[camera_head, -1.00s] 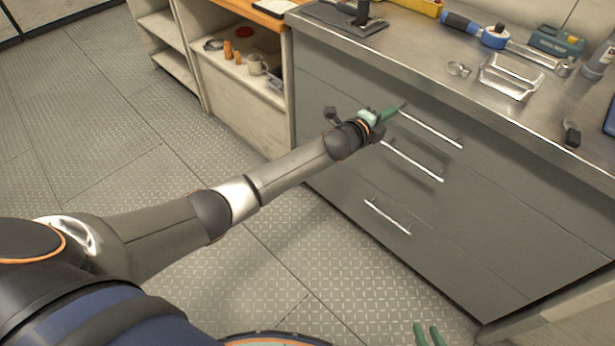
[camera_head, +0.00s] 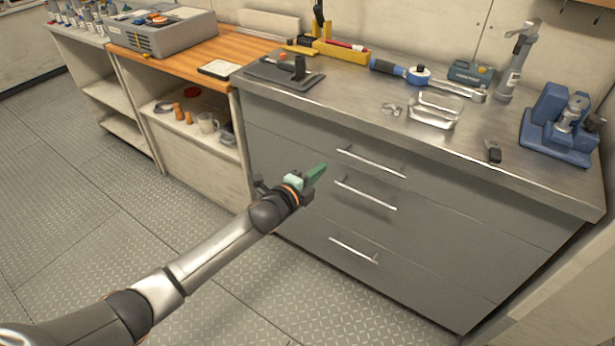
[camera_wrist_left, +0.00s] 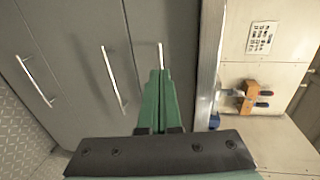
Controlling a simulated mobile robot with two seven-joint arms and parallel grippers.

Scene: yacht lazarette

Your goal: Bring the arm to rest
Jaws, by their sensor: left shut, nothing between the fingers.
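My left arm reaches in from the lower left of the head view. Its left gripper (camera_head: 317,174), with green fingers, is shut and empty in front of the grey drawer cabinet (camera_head: 440,235). It appears near the left ends of the upper two drawer handles, and I see no hold on either. In the left wrist view the green fingers (camera_wrist_left: 158,100) lie together, pointing toward a drawer handle (camera_wrist_left: 161,56). All the drawers look closed. My right gripper is out of the head view now.
The steel worktop (camera_head: 350,105) carries a blue vise (camera_head: 560,130), a metal tray (camera_head: 435,110), a blue-handled tool (camera_head: 400,70) and a yellow toolbox (camera_head: 335,50). Open shelves (camera_head: 190,150) stand to the left. The patterned floor (camera_head: 60,220) is clear at the left.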

